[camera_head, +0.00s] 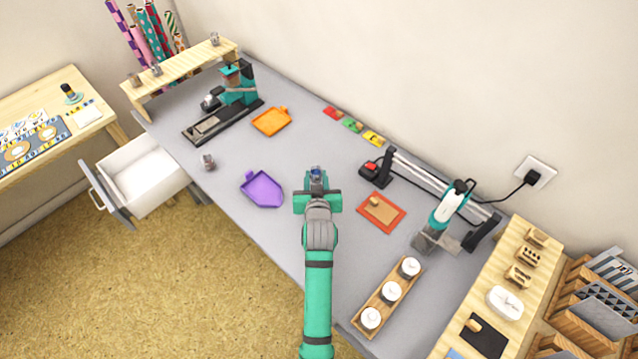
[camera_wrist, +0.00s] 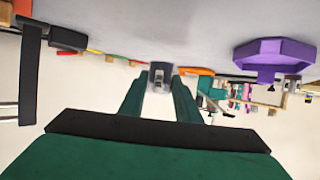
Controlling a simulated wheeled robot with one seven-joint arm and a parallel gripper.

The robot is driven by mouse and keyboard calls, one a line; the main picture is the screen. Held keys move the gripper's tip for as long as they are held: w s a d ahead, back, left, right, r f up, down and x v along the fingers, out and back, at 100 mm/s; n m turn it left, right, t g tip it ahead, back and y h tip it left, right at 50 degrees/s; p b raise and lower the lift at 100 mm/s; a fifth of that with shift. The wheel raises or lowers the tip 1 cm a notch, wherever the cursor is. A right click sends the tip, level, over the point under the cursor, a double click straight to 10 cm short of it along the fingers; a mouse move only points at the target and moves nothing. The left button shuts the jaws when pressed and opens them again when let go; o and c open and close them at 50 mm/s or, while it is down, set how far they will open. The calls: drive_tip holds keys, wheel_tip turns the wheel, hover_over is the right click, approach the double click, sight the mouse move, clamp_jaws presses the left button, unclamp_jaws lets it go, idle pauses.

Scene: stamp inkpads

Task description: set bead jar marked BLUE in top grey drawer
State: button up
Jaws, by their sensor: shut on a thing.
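My gripper (camera_head: 317,190) is shut on a small jar (camera_head: 317,172) with blue showing at its top, above the middle of the grey table. In the wrist view the jar (camera_wrist: 160,77) sits between the two green fingers (camera_wrist: 160,95); its label is too small to read. The grey-fronted drawer (camera_head: 109,196) stands pulled open at the table's left end, with its white inside empty. It is well to the left of my gripper.
Another small jar (camera_head: 207,161) stands on the table near the drawer. A purple tray (camera_head: 262,190) lies between my gripper and the drawer; it also shows in the wrist view (camera_wrist: 275,52). An orange tray (camera_head: 272,121) and a teal press (camera_head: 238,85) stand farther back.

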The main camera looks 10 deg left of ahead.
drive_tip(key=shift+w+d+f, duration=0.1)
drive_tip(key=shift+d+f, duration=0.1)
drive_tip(key=shift+f, duration=0.65)
drive_tip(key=shift+w+d+f, duration=0.1)
drive_tip(key=shift+d+f, duration=0.05)
drive_tip(key=shift+f, duration=0.65)
drive_tip(key=shift+f, duration=0.2)
drive_tip(key=o, duration=1)
drive_tip(key=shift+o, duration=0.2)
drive_tip(key=shift+r, duration=0.15)
